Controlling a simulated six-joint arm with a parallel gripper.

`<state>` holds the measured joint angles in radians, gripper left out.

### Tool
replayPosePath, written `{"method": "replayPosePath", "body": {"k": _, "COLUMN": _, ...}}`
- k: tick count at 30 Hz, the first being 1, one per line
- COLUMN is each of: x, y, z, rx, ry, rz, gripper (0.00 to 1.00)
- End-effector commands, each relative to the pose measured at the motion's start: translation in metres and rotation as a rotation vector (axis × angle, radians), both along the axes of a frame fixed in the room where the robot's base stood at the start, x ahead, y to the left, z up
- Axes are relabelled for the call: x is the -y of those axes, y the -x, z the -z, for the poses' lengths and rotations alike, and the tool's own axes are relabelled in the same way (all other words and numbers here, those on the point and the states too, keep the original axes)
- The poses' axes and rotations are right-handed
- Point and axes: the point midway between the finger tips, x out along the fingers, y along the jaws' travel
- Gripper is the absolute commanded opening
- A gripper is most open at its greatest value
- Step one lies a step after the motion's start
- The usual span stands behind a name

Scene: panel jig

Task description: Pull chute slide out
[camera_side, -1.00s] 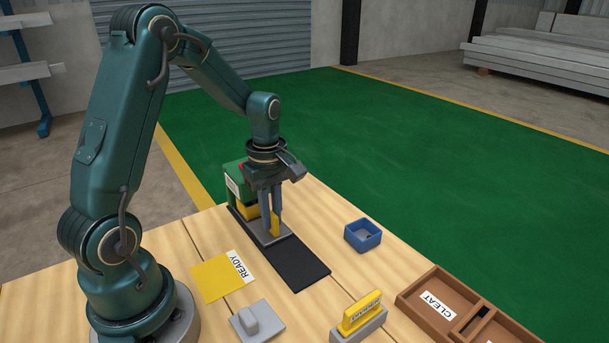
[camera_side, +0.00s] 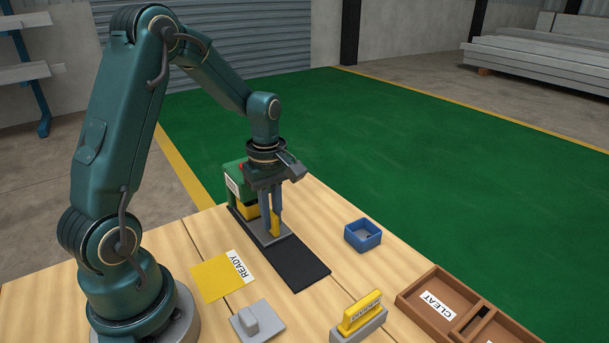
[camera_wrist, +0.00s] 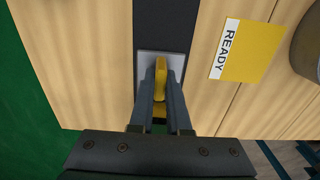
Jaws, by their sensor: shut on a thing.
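The chute slide is a grey plate (camera_side: 268,237) with an upright yellow handle (camera_side: 275,222). It lies on a black strip (camera_side: 299,266) in front of a green housing (camera_side: 236,184), partly out of it. My gripper (camera_side: 271,228) points down and is shut on the yellow handle. In the wrist view the fingers (camera_wrist: 160,98) close on both sides of the handle (camera_wrist: 161,73), above the grey plate (camera_wrist: 179,62). Something yellow (camera_side: 247,208) shows in the housing's opening, partly behind the fingers.
The black strip is bare in front of the plate. A yellow READY card (camera_side: 222,278) lies to its left, a blue box (camera_side: 362,235) stands to its right. A grey block (camera_side: 257,321), a yellow piece in a grey holder (camera_side: 360,325) and a brown CLEAT tray (camera_side: 405,302) are nearer.

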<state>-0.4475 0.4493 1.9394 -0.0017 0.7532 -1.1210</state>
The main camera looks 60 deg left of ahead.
Motion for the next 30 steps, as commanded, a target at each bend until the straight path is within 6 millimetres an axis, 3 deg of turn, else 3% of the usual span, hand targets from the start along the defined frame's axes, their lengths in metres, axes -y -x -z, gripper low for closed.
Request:
{"method": "replayPosePath", "body": {"k": 14, "x": 0.003, "y": -0.001, "z": -0.001, "rx": 0.002, "ry": -0.001, "rz": 0.002, "gripper": 0.0}}
{"method": "replayPosePath", "body": {"k": 17, "x": 0.014, "y": -0.001, "z": -0.001, "rx": 0.002, "ry": -0.001, "rz": 0.006, "gripper": 0.0}}
{"method": "replayPosePath", "body": {"k": 30, "x": 0.1, "y": -0.002, "z": -0.001, "rx": 0.004, "ry": -0.001, "rz": 0.007, "gripper": 0.0}}
